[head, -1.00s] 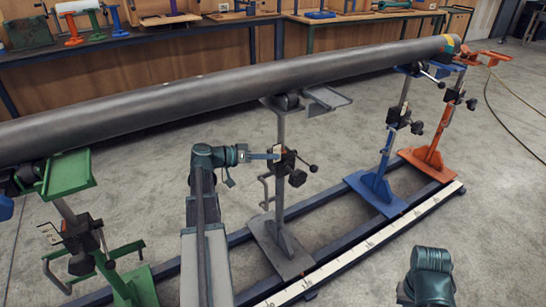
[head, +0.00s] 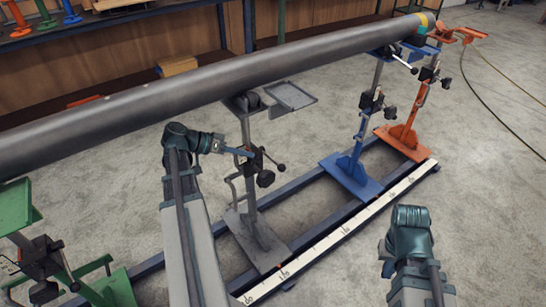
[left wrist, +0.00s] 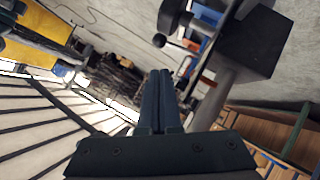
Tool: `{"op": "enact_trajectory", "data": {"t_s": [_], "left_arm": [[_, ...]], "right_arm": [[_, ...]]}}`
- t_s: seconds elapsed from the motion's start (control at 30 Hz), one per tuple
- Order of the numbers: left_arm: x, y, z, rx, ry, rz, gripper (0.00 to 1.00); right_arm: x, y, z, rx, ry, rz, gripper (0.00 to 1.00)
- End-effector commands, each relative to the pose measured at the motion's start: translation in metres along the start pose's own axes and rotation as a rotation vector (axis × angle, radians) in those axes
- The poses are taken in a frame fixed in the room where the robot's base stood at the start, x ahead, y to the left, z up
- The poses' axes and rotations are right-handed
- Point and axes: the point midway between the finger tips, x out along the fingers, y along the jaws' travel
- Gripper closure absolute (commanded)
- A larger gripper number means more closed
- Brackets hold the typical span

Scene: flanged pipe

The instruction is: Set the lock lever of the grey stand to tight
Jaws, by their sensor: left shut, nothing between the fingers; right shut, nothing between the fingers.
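The grey stand (head: 258,243) holds up the long pipe (head: 180,95) near the middle of the floor rail. On its column sits a dark clamp block (head: 254,163) with a thin lever ending in a small black ball (head: 281,167) and a larger black knob (head: 265,179). My left gripper (head: 250,154) is shut and empty, right beside the block; I cannot tell if it touches. In the left wrist view its fingers (left wrist: 165,78) are together, with the block (left wrist: 255,45) and black ball (left wrist: 160,40) beyond. My right arm shows at lower right, its gripper out of sight.
A blue stand (head: 350,172) and an orange stand (head: 403,142) are to the right, a green stand (head: 110,290) at lower left. A white scale strip (head: 330,240) runs along the rail. Open floor lies to the right.

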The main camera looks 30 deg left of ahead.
Motion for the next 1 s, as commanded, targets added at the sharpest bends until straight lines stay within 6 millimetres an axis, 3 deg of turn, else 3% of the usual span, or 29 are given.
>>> {"op": "enact_trajectory", "data": {"t_s": [0.17,0.5,0.7,1.0], "left_arm": [[0.008,-0.001,0.001,0.001,0.0,0.001,1.0],[0.066,-0.002,0.003,0.002,-0.001,0.003,1.0],[0.09,-0.001,0.001,0.001,0.0,0.001,1.0],[0.101,0.0,-0.001,0.0,0.001,0.0,1.0]], "right_arm": [[0.005,0.0,-0.001,0.0,0.0,0.001,1.0],[0.035,-0.002,-0.002,-0.002,0.0,0.006,1.0],[0.046,-0.003,-0.003,-0.002,0.001,0.008,1.0],[0.049,-0.003,-0.003,-0.003,0.001,0.009,1.0]]}}
